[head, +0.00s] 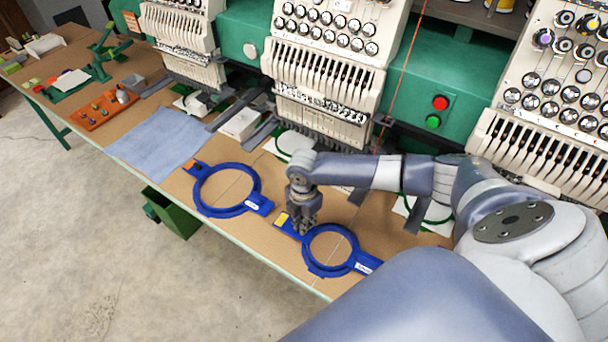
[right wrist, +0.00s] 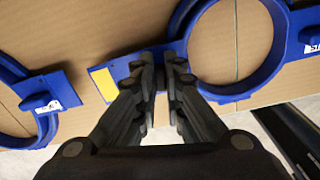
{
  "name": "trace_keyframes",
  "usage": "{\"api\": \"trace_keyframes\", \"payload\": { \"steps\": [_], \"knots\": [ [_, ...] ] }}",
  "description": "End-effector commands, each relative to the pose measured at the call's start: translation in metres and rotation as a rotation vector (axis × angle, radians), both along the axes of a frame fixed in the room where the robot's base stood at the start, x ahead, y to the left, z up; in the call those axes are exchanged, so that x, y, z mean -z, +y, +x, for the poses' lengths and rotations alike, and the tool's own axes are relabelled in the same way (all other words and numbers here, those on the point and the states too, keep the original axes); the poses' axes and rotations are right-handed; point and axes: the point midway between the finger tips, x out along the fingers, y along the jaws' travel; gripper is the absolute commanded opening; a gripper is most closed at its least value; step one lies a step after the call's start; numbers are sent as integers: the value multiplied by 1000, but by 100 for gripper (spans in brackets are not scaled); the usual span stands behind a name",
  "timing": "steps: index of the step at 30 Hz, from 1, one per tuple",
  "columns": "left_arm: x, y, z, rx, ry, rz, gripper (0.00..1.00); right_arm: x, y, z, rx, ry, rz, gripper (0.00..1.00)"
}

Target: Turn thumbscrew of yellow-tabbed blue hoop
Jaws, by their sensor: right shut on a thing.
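The yellow-tabbed blue hoop (head: 318,268) lies flat on the brown table, its yellow tab (head: 282,218) at the upper left end. In the right wrist view its ring (right wrist: 277,62) is at the upper right and the yellow tab (right wrist: 103,84) is left of my fingers. My right gripper (head: 301,228) points down at the hoop's bar between tab and ring. It also shows in the right wrist view (right wrist: 167,66), fingers close together, shut on the thumbscrew, which the fingertips mostly hide. My left gripper is not in view.
A second blue hoop (head: 200,204) with an orange tab lies to the left. A blue cloth (head: 160,140) and an orange tray (head: 104,110) lie farther left. The embroidery machine (head: 325,60) stands behind. A green bin (head: 178,216) sits below the table's front edge.

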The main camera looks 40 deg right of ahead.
Motion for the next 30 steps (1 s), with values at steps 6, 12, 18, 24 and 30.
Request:
{"api": "trace_keyframes", "payload": {
  "steps": [6, 12, 18, 24, 30],
  "knots": [
    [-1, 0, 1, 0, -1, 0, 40, 0, 0, 0, -205, 2, -1, 0],
    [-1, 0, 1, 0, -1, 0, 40, 1, 1, 1, -395, 2, -1, 0],
    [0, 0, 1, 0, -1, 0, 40, 1, 1, 2, -585, 2, -1, 0],
    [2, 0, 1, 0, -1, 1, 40, 1, 1, 3, -774, 2, -2, 0],
    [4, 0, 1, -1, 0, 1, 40, 1, 2, 3, -951, 2, -1, 0]
  ]
}}
